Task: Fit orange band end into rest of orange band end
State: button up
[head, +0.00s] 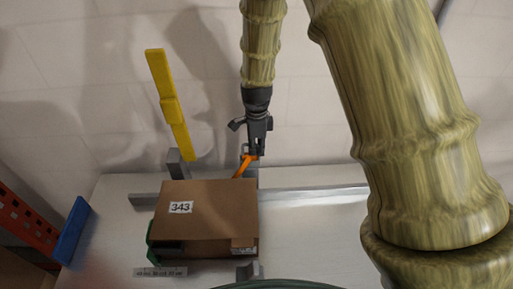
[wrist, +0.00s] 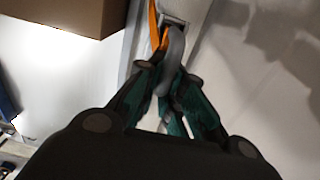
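The orange band end (head: 243,167) slants up from the box's back right corner to my gripper's tips. In the wrist view the orange band (wrist: 154,27) runs down to the grey fingertips. My gripper (head: 256,153) points down behind the box, its fingers (wrist: 166,72) close together on the orange band end; the exact contact is partly hidden. A small grey block with a dark opening (wrist: 176,23) is just beyond the fingertips and appears to be the rest. The band end looks close to it, but I cannot tell whether they touch.
A cardboard box (head: 208,215) labelled 343 sits on the white table (head: 318,240). A green strap (head: 152,246) is at its left. A yellow bar (head: 168,105) stands behind left, near a grey bracket (head: 180,163). A grey rail (head: 310,194) runs right; the table there is clear.

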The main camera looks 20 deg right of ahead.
jog(key=o, duration=0.5)
jog(key=shift+r, duration=0.15)
notch_tip(320, 180, up, 12)
jog(key=shift+f, duration=0.1)
dwell(0.3)
dwell(0.5)
